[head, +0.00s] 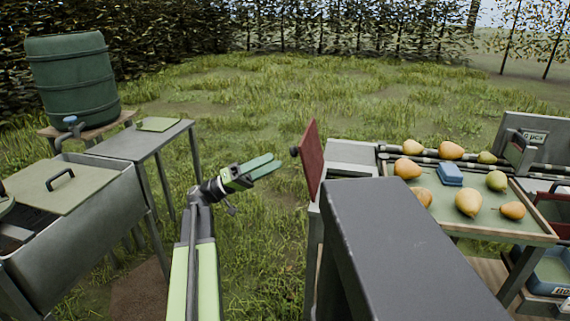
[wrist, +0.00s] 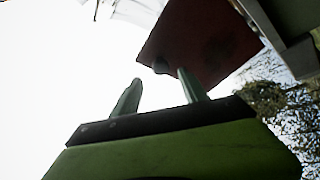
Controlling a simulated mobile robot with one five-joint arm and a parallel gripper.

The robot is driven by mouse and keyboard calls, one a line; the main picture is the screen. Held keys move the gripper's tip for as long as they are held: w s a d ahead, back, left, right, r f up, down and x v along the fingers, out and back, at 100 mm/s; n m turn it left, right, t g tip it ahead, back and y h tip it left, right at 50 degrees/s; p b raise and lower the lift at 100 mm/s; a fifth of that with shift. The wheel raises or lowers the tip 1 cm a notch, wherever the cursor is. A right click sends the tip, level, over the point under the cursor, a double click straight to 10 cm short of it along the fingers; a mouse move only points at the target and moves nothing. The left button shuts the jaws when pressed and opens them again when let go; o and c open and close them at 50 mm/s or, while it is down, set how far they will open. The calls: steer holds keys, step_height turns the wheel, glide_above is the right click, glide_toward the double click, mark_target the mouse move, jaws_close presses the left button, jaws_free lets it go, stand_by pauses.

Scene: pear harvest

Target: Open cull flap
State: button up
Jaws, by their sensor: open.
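The cull flap is a dark red panel (head: 312,158) standing nearly upright, slightly tilted, at the left end of a grey box in the head view. A dark round knob (head: 294,151) sticks out on its left face. My gripper (head: 264,167) is left of the flap and a little below the knob, its green fingers pointing toward it. In the wrist view the flap (wrist: 210,40) is ahead, and the knob (wrist: 160,66) appears just beyond the gap between the fingers (wrist: 157,82). The gripper is open and empty; I see no clear contact with the knob.
A sorting table (head: 450,205) with several pears and a blue block (head: 449,173) is at right. A dark grey housing (head: 400,250) stands in front of the flap's box. At left are a lidded grey bin (head: 95,222) and a green barrel (head: 72,82). Grass lies between.

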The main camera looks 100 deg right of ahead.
steer(key=b+v, duration=0.3)
steer(key=v, duration=0.7)
steer(key=shift+w+f+b, duration=0.2)
steer(key=shift+w+b, duration=0.15)
steer(key=shift+b, duration=0.05)
